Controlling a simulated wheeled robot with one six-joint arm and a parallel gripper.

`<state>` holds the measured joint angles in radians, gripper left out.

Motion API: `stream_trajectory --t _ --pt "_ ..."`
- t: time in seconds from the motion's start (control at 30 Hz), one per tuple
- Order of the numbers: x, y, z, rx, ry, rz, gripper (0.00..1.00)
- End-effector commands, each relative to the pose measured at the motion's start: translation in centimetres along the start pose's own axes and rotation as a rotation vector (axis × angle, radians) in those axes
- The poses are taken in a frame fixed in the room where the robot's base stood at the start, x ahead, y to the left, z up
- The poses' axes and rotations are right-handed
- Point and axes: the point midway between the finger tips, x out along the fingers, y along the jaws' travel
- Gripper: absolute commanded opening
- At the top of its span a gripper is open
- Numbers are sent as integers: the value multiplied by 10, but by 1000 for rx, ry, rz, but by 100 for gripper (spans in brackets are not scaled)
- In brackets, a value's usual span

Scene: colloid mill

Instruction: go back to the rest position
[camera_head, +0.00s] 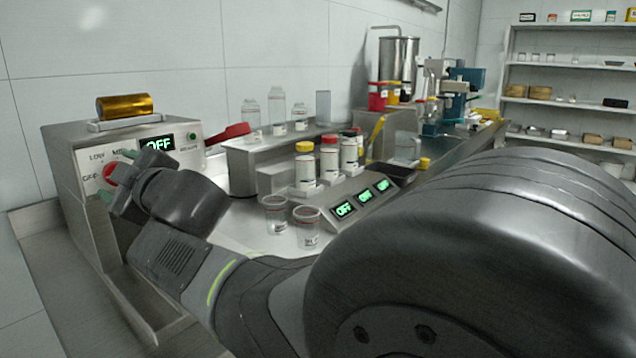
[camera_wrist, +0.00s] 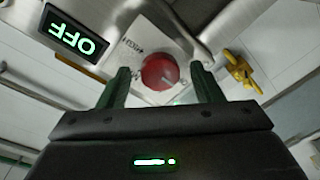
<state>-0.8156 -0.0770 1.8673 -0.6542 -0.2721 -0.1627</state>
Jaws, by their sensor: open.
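My gripper (camera_head: 116,176) is at the left in the head view, in front of the steel mill box's (camera_head: 82,150) front panel. In the wrist view the two green fingers of my gripper (camera_wrist: 160,73) are apart, and a red round knob (camera_wrist: 160,71) shows between their tips. The same red knob (camera_head: 110,172) is partly covered by my gripper in the head view. I cannot tell whether the fingers touch it. The mill's display (camera_head: 157,143) reads OFF, and it shows upside down in the wrist view (camera_wrist: 74,31). Nothing is held.
An amber cylinder (camera_head: 125,106) lies on top of the mill box. Two clear beakers (camera_head: 276,214) stand on the bench near my arm, beside a panel with OFF displays (camera_head: 365,197). Capped bottles (camera_head: 305,166) and glassware stand behind. A yellow object (camera_wrist: 241,71) is right of the knob.

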Motion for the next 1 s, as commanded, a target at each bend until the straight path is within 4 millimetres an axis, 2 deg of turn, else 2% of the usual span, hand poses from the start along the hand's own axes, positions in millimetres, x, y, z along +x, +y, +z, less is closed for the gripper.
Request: stream_trajectory --t 0.17,0.6,1.0 --pt "-16 3 -2 0 0 1 60" --pt "-87 4 -4 0 -2 1 60" --pt "-133 4 -3 -1 -3 1 60"
